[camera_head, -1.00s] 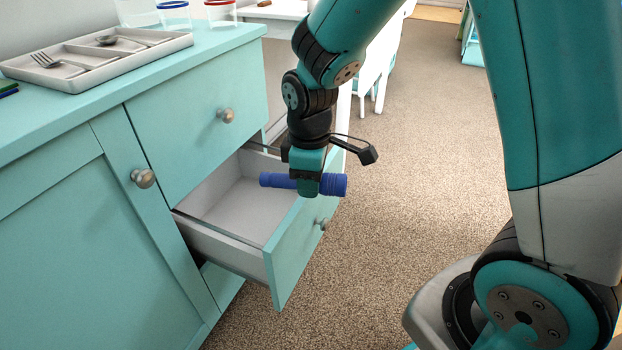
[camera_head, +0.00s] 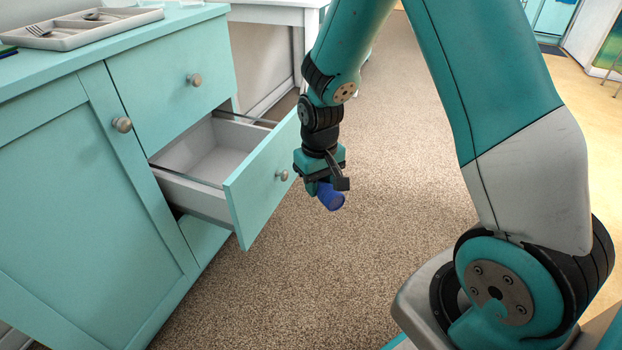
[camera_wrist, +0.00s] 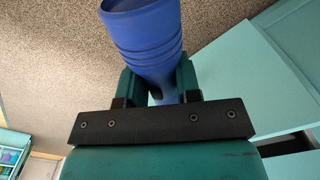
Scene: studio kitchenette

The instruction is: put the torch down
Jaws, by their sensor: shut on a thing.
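The blue torch (camera_head: 331,198) is held in my gripper (camera_head: 318,188), which is shut on it. In the head view the torch's round end points toward the camera, and the rest of it is hidden behind the gripper. In the wrist view the torch (camera_wrist: 148,40) sits between the two fingers (camera_wrist: 158,88), its wide ribbed end toward the top edge. The gripper is in the air over the carpet, to the right of the open drawer's front.
The open drawer (camera_head: 262,180) of the turquoise cabinet (camera_head: 75,180) looks empty in its visible part. A grey cutlery tray (camera_head: 75,35) lies on the cabinet top. A white table (camera_head: 270,14) stands behind. The carpet (camera_head: 290,290) is clear.

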